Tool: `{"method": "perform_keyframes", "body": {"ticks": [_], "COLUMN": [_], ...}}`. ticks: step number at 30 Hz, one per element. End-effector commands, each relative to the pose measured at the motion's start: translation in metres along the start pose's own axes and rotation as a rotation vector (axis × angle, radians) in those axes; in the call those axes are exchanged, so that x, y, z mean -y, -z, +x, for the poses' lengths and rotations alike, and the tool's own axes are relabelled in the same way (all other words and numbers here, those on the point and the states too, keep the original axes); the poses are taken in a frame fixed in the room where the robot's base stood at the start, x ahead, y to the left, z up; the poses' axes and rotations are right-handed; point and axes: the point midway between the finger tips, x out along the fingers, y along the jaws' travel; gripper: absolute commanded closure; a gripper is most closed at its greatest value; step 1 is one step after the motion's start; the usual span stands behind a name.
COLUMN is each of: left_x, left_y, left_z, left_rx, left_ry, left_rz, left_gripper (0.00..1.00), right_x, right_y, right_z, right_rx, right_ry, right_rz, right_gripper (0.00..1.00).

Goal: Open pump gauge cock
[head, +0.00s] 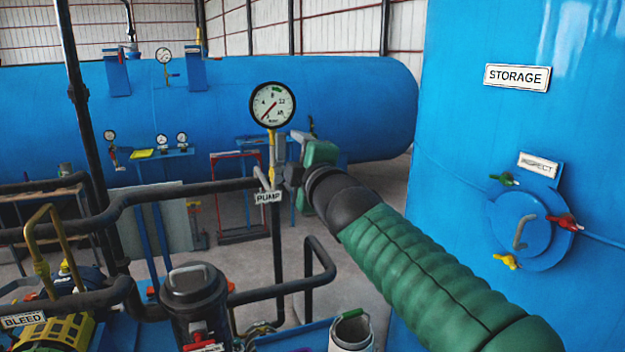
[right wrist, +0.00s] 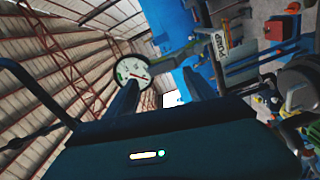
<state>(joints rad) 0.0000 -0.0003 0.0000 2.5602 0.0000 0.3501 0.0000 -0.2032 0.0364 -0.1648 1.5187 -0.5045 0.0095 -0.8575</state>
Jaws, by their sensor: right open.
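The round white pump gauge (head: 272,104) stands on a thin brass stem (head: 271,150) above the white PUMP label (head: 268,198). A small pale lever (head: 262,178), apparently the gauge cock, shows on the stem just above the label. My right gripper (head: 284,176) is open, just right of the stem and below the dial; in the head view I cannot tell whether it touches the lever. In the right wrist view its two dark fingers (right wrist: 160,82) stand apart, with the gauge (right wrist: 133,72) beyond the left finger and the PUMP label (right wrist: 220,46) beyond the right one. My left gripper is not in view.
Dark pipes (head: 170,192) run left from the stem. The blue STORAGE tank (head: 470,130) is close on the right. A large blue horizontal vessel (head: 350,100) lies behind.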

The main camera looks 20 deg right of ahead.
Motion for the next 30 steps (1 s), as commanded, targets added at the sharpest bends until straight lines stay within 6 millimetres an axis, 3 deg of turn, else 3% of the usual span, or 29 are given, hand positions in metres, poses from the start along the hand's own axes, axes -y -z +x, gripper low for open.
{"method": "perform_keyframes", "body": {"ticks": [30], "left_x": [0.0], "left_y": [-0.006], "left_z": [0.027], "left_rx": [0.0], "left_ry": [0.0], "left_rz": [0.0], "left_gripper": [0.64], "right_x": [-0.001], "right_y": [0.0], "right_z": [-0.086], "right_rx": [0.0], "right_ry": [-0.002], "right_rz": [0.0], "right_gripper": [0.36]}}
